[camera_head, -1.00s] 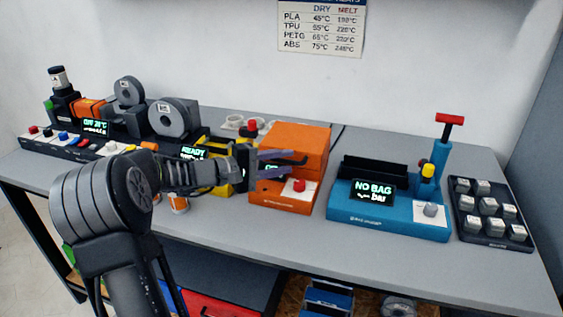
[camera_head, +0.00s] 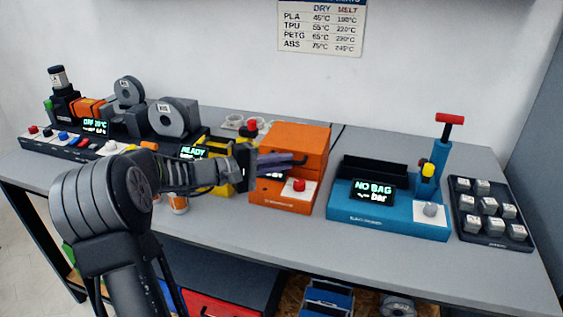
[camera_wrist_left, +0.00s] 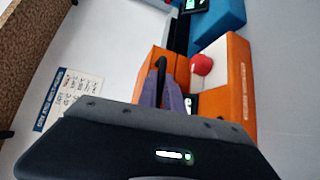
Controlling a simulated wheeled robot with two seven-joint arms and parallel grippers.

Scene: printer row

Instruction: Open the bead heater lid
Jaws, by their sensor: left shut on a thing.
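The bead heater (camera_head: 276,196) is an orange box with a red knob on a pale front panel, near the middle of the table. Its orange lid (camera_head: 297,138) is down on the base. My left gripper (camera_head: 296,160) is at the front of the lid, and its fingers partly cover the heater's display. In the left wrist view my purple-grey fingers (camera_wrist_left: 163,90) are closed around a black lid handle (camera_wrist_left: 161,64). The heater's red knob (camera_wrist_left: 201,65) is beside them in that view. My right gripper is not in view.
A blue bag sealer (camera_head: 385,217) reading "NO BAG" stands right of the heater, with a dark tray of grey blocks (camera_head: 490,229) beyond it. Yellow-black equipment (camera_head: 216,182) and grey spools (camera_head: 170,118) stand to the left. The table front is mostly clear.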

